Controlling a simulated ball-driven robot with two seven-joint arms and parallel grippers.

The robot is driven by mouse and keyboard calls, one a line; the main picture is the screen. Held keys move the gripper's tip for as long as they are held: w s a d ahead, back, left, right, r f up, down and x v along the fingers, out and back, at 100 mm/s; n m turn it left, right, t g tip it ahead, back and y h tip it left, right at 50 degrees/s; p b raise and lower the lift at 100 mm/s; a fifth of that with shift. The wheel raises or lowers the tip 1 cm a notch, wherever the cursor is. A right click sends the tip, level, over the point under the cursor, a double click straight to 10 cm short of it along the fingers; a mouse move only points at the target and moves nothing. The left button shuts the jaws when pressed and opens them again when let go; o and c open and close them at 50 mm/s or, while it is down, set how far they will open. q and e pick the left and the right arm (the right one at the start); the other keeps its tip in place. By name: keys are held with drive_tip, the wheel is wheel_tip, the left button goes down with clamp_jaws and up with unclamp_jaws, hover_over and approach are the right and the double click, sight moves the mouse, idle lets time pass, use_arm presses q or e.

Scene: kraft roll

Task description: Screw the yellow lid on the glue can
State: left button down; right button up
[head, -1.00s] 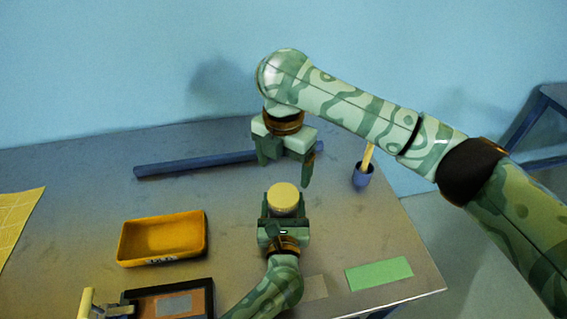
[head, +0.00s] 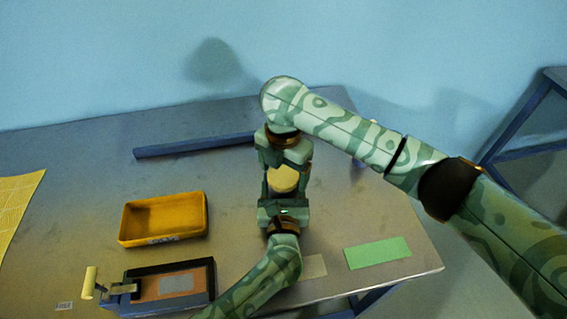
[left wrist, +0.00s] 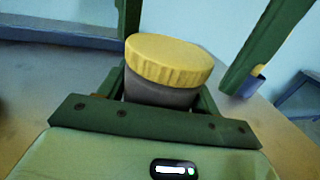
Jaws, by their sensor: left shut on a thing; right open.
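The yellow lid (head: 283,181) with a ribbed rim sits on top of the grey glue can (left wrist: 155,92); how far it is threaded I cannot tell. In the head view the can is hidden beneath the lid. My left gripper (head: 284,200) is shut on the can from the near side and holds it upright. My right gripper (head: 285,170) comes down from above, open. In the left wrist view its two green fingers stand on either side of the lid (left wrist: 168,60), with gaps between them and the rim.
An orange tray (head: 163,219) and a dark box with a crank (head: 170,284) lie to the left. A blue bar (head: 193,145) lies behind. A green pad (head: 377,253) lies at the right. A blue cup (left wrist: 250,84) stands behind, mostly hidden by my right arm.

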drive_tip(key=c, duration=1)
drive_tip(key=m, duration=0.4)
drive_tip(key=shift+m, duration=0.4)
drive_tip(key=m, duration=0.6)
drive_tip(key=shift+m, duration=0.4)
drive_tip(key=o, duration=1.2)
drive_tip(key=shift+c, duration=0.2)
wheel_tip(320, 180, up, 12)
